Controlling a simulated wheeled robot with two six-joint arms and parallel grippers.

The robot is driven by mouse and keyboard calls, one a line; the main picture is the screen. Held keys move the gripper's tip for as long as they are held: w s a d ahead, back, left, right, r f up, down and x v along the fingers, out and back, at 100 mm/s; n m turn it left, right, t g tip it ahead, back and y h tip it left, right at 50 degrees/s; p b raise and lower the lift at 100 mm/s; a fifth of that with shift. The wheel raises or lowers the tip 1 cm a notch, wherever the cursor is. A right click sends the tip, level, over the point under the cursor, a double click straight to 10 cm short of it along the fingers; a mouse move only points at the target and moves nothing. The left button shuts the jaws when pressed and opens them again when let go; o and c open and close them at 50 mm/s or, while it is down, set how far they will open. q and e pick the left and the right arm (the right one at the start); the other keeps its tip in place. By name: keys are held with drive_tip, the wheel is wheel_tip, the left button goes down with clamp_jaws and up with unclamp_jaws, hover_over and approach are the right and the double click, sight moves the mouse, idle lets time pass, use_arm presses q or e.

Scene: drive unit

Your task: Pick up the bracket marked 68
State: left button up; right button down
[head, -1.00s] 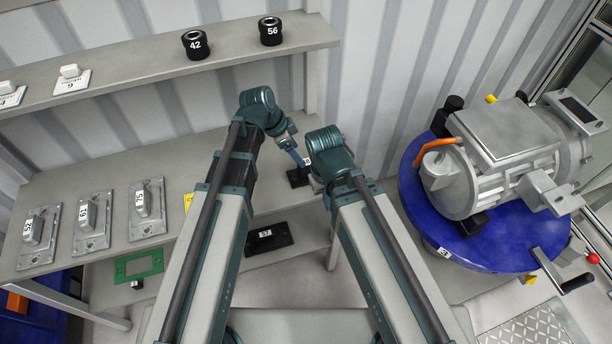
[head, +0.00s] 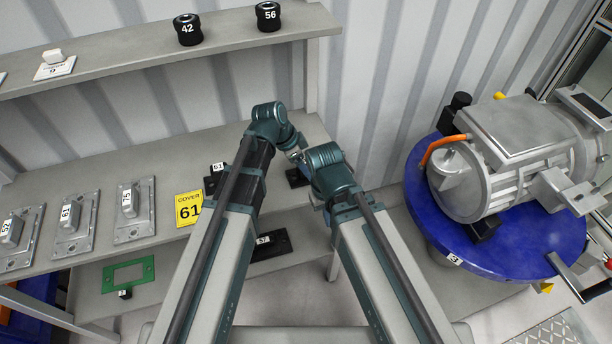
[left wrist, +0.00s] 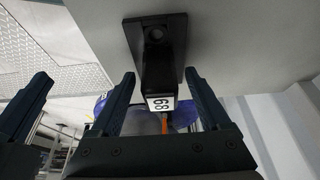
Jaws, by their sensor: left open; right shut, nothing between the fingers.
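The bracket marked 68 (left wrist: 160,70) is black, with a flat base and a white label on its upright end. In the left wrist view it stands between the two fingers of my open left gripper (left wrist: 160,105), with a gap on each side. In the head view a black base (head: 297,178), probably the same bracket, shows on the bench, partly covered by my arms. My left gripper (head: 300,156) is only partly seen there. My right gripper (head: 317,202) is shut and empty, close to the right of that base and mostly hidden by its wrist.
A black bracket marked 51 (head: 214,172) and a yellow cover 61 (head: 189,208) lie left on the bench (head: 160,165). A black plate (head: 270,245) and green frame (head: 129,274) lie lower. A motor (head: 510,150) on a blue round table (head: 425,205) stands right.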

use_arm(q)
drive_tip(key=shift+d+f, duration=0.15)
drive_tip(key=shift+f, duration=0.35)
drive_tip(key=shift+r, duration=0.1)
drive_tip(key=shift+c, duration=0.2)
clamp_jaws()
idle(0.8)
